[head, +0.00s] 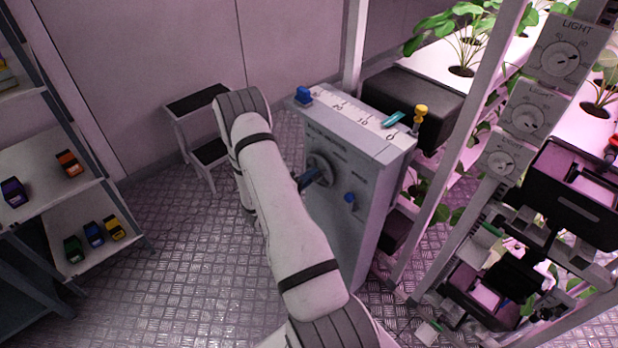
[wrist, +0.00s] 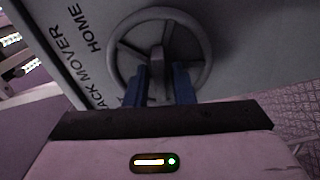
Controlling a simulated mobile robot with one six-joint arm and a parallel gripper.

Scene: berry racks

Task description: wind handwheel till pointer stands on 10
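The handwheel (head: 320,170) is a grey spoked wheel on the front of a grey cabinet (head: 345,215). It fills the upper middle of the wrist view (wrist: 207,50). The numbered scale (head: 350,112) runs along the cabinet's top. The teal pointer (head: 393,119) lies near its right end, seemingly between 10 and 0; the exact reading is too small to tell. My gripper (head: 308,179) is at the wheel. In the wrist view its blue fingers (wrist: 160,84) stand apart, either side of a dark upright part (wrist: 157,62) at the wheel's middle, with a narrow gap seen at right.
A step stool (head: 205,145) stands behind my arm. Plant racks with light dials (head: 528,110) stand at right, a shelf (head: 50,175) at left.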

